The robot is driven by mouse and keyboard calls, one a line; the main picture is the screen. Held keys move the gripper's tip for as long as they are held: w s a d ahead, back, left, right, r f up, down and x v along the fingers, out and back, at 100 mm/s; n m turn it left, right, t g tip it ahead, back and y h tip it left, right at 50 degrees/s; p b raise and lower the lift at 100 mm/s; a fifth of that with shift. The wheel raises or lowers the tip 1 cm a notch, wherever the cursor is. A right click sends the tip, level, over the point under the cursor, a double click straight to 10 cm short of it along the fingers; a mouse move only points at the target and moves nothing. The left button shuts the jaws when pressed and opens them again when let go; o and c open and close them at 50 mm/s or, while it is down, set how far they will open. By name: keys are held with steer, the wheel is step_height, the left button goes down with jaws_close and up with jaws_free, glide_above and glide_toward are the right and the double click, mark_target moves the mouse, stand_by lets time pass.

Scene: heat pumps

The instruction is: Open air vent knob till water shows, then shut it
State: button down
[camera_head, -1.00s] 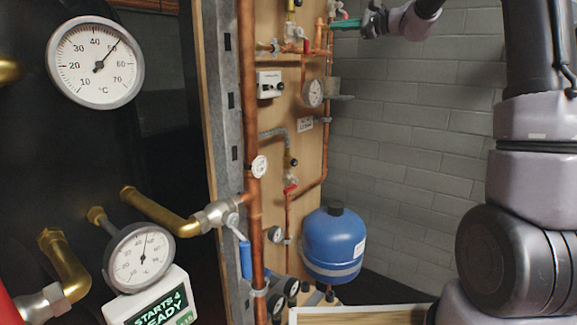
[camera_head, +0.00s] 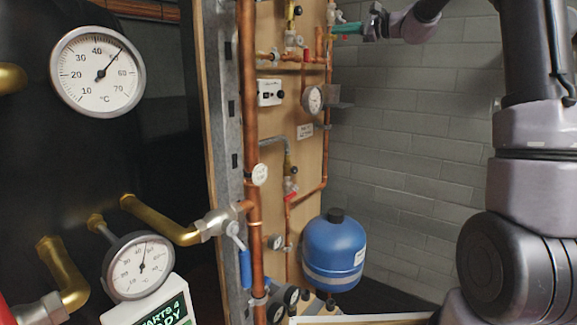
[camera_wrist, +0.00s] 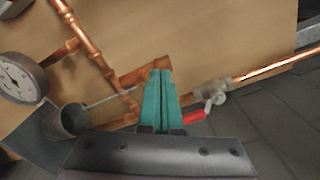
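My gripper (camera_head: 336,28) is at the top of the wooden board, beside the vertical copper pipe (camera_head: 328,68). In the wrist view its teal fingers (camera_wrist: 161,73) lie side by side with only a thin line between them, pointing at copper pipework. I see nothing clearly held between them. The air vent knob cannot be made out for certain; the fingers may hide it. A thin tube (camera_wrist: 112,97) runs from beside the fingers toward a grey cup (camera_wrist: 70,120) on a small shelf (camera_wrist: 40,140). No water can be made out.
A red-handled valve (camera_wrist: 193,117) sits close right of the fingers, and a round gauge (camera_wrist: 20,78) is at the left. In the head view, a blue tank (camera_head: 335,250) stands below and a brick wall (camera_head: 420,130) is at the right.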

steer(key=shift+r, duration=0.1)
stand_by(0.4)
steer(key=v, duration=0.6)
steer(key=shift+s+a+r, duration=0.15)
steer(key=shift+r, duration=0.05)
steer(key=w+a+f, duration=0.2)
steer(key=a, duration=0.3)
steer(key=shift+w+a, duration=0.2)
steer(key=shift+w, duration=0.2)
stand_by(0.5)
